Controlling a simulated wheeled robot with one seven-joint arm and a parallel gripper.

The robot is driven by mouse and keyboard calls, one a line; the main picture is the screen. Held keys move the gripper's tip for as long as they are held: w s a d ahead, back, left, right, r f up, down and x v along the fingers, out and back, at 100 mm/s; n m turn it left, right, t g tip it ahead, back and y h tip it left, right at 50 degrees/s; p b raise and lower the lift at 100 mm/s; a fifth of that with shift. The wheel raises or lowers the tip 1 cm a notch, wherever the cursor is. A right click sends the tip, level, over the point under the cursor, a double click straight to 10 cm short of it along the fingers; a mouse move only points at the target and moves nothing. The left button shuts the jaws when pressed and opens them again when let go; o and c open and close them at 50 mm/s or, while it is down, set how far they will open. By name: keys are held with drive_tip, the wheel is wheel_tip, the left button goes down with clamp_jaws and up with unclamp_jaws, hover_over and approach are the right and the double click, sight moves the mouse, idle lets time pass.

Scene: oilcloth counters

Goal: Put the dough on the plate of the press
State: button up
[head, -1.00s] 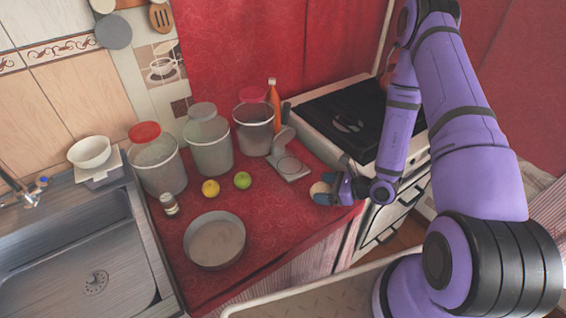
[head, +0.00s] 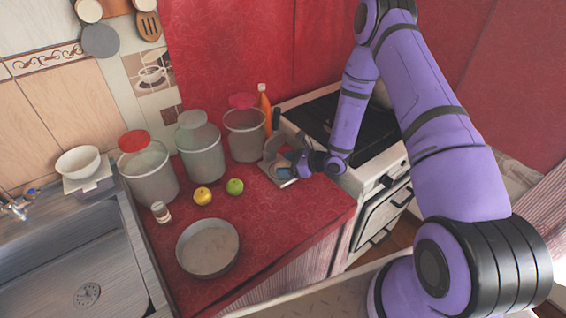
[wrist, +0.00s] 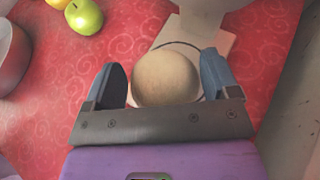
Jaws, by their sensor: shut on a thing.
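My gripper (wrist: 161,70) is shut on the dough (wrist: 167,79), a pale tan ball that sits between its two blue fingers in the wrist view. The press (wrist: 205,38) is light grey; its round plate shows partly behind the dough, with a dark curved rim line. In the head view the press (head: 273,147) stands on the red counter with its lid raised, and my gripper (head: 286,165) is at its plate. The dough is mostly hidden there. I cannot tell whether it touches the plate.
A green apple (head: 235,187) and a yellow fruit (head: 203,195) lie left of the press. Several canisters, one of them (head: 244,135) near the press, line the back. A round pan (head: 208,247) stands in front; the stove (head: 330,120) is at right.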

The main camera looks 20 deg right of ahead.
drive_tip(key=shift+w+a+f, duration=0.1)
drive_tip(key=shift+w+a, duration=0.1)
drive_tip(key=shift+w, duration=0.35)
drive_tip(key=shift+w+a, duration=0.2)
drive_tip(key=shift+w, duration=0.35)
drive_tip(key=shift+f, duration=0.2)
drive_tip(key=shift+f, duration=0.15)
drive_tip(key=o, duration=0.9)
drive_tip(key=shift+c, duration=0.2)
